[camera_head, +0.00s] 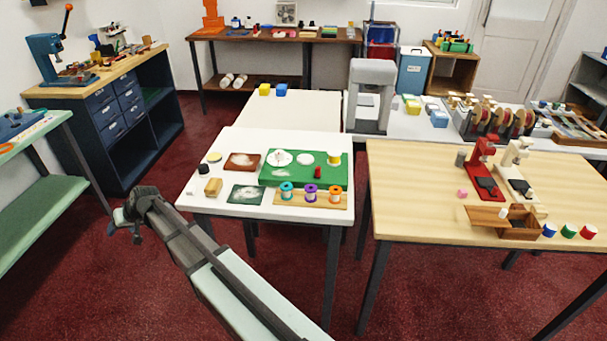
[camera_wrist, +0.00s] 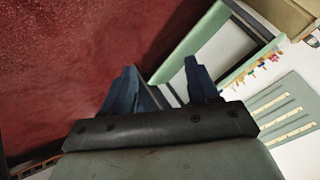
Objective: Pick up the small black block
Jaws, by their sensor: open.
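A small black block (camera_head: 204,169) sits near the left edge of the white table (camera_head: 228,140), behind a tan wooden block (camera_head: 213,187). My gripper (camera_head: 124,230) is off the table's left side, in front of and to the left of the black block, over the red floor and apart from it. In the wrist view, the two blue fingers of my gripper (camera_wrist: 162,68) stand apart with nothing between them. The black block does not show in the wrist view.
Beside the black block are a yellow-topped round item (camera_head: 214,157) and a brown tray (camera_head: 242,161). A green mat (camera_head: 335,172) and a board with colored spools (camera_head: 311,193) lie to the right. A green bench (camera_head: 40,190) stands at the left; floor lies between.

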